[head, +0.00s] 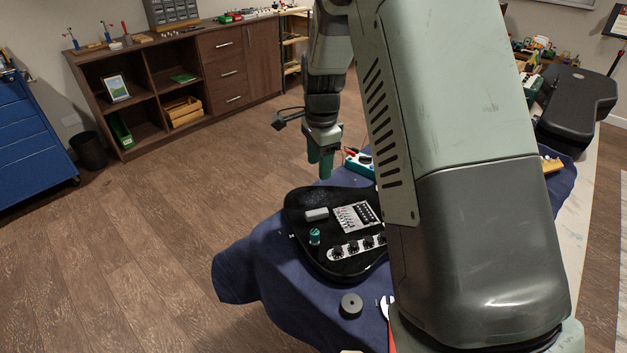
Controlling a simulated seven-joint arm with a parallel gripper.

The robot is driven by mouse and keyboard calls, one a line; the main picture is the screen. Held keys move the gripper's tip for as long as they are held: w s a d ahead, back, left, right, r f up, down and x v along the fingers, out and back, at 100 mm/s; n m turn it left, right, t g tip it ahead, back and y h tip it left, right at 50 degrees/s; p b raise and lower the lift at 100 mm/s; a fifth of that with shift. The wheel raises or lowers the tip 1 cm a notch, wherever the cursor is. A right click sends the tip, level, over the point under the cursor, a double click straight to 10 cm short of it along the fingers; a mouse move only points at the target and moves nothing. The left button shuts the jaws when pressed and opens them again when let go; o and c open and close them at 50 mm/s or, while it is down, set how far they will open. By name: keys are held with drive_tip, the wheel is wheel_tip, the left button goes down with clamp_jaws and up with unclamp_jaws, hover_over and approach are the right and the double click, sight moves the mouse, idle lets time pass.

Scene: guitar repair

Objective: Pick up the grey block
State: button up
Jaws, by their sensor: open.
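A small light grey block (316,214) lies on the upper left part of the black guitar body (303,199), beside the metal bridge (354,216). My gripper (320,165), with green fingers pointing down, hangs above and beyond the guitar's far edge. It is open, and nothing shows between its fingers. It is apart from the block. My own arm hides the right part of the guitar.
A green knob (314,236) stands on the guitar near the block. A dark grey ring-like piece (351,305) and a wrench (387,309) lie on the blue cloth (262,265) in front. A teal box (360,163) sits behind the guitar.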

drive_tip(key=m, duration=0.1)
hover_over(317, 212)
drive_tip(key=shift+g, duration=0.3)
drive_tip(key=f, duration=1)
drive_tip(key=shift+w+a+f, duration=0.15)
drive_tip(key=shift+w+f, duration=0.05)
drive_tip(key=shift+f, duration=0.15)
drive_tip(key=shift+s+f, duration=0.15)
drive_tip(key=shift+f, duration=2.7)
clamp_jaws()
